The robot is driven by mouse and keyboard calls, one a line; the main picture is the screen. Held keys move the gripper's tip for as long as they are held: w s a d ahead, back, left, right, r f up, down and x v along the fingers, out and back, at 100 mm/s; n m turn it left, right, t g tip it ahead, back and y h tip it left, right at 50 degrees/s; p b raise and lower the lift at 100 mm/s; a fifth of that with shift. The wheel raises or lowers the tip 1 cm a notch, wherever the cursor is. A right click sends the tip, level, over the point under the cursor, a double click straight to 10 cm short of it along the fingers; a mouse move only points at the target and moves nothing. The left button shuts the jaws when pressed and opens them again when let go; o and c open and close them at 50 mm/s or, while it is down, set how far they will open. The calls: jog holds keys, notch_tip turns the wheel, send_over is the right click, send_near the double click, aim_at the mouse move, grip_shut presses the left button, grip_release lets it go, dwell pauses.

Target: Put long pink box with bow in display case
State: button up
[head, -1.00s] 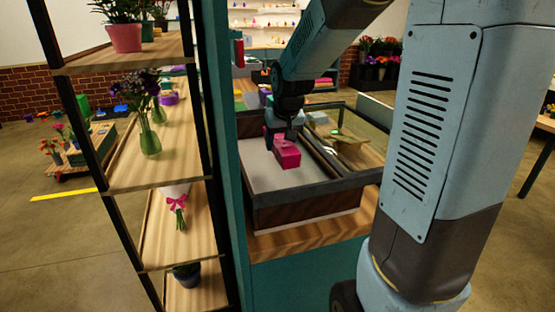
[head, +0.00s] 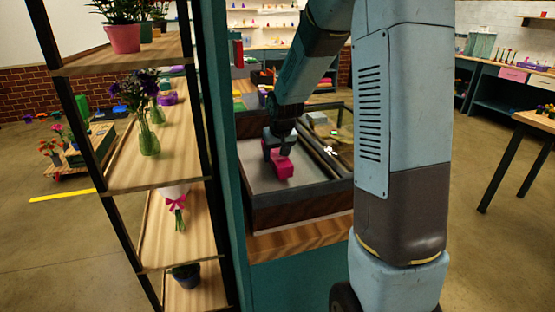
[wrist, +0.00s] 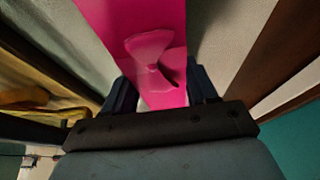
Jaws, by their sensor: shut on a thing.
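The long pink box with bow (head: 284,167) is at my gripper (head: 279,147) in the head view, over the display case (head: 300,191). In the wrist view the pink box (wrist: 130,15) extends away between my two dark fingers (wrist: 160,90), with its pink bow near the fingertips. My gripper is shut on the box. The case has a pale floor, dark rims and a wooden front. The box is inside the outline of the pale left compartment; whether it touches the floor I cannot tell.
A divider (head: 318,151) separates the pale compartment from a right section with small items. A wooden shelf unit (head: 150,160) with plants and a teal post (head: 228,180) stand close on the left. Pale floor shows around the box.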

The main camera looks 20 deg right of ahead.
notch_tip(320, 180, down, 2)
jog(key=o, duration=1.1)
